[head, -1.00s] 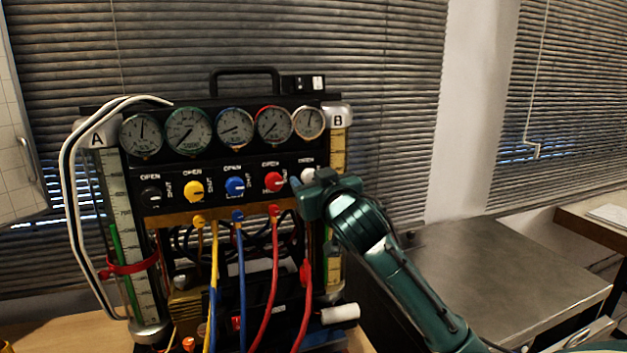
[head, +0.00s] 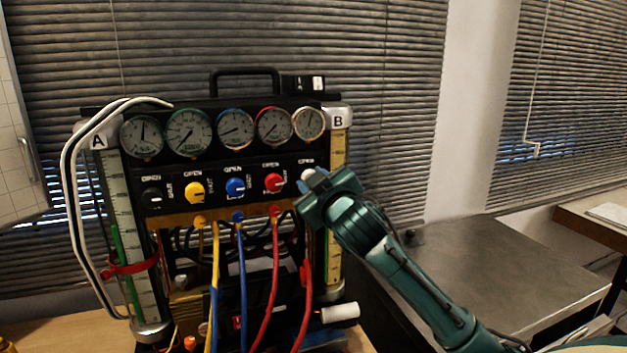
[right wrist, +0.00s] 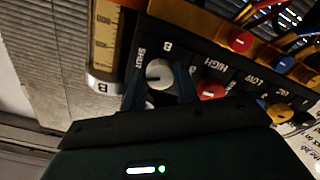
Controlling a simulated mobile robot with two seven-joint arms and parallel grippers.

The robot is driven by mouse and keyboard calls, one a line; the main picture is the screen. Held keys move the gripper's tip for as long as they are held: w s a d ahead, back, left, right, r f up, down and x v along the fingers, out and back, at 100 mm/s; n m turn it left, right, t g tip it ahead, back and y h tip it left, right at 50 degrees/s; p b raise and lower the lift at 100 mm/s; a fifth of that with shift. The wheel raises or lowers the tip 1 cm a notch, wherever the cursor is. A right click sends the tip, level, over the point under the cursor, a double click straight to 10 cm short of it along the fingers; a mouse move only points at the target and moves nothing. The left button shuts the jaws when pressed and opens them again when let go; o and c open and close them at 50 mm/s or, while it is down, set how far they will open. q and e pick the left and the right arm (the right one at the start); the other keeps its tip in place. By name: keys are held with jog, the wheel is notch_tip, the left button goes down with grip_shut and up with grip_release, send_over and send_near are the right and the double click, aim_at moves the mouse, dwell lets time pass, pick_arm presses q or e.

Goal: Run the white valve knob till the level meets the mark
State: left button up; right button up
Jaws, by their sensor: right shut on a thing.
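The white valve knob (head: 308,174) is at the right end of the row of knobs on the gauge rig, mostly hidden behind my right gripper (head: 312,190) in the head view. In the right wrist view the white knob (right wrist: 159,73) sits between the two fingers of my right gripper (right wrist: 159,88), which is shut on it. Tube B (head: 336,160) stands at the rig's right side; a green column shows low in it, partly behind my arm. Tube A (head: 113,190) at the left has a green column and a red band. The mark on tube B cannot be made out. My left gripper is not in view.
Black, yellow (head: 194,190), blue (head: 235,187) and red (head: 274,182) knobs line the panel under several round gauges. Yellow, blue and red hoses hang below it. A grey metal bench (head: 500,250) is at the right.

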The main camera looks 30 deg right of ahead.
dwell(0.3)
jog(key=o, duration=1)
jog(key=shift+c, duration=0.2)
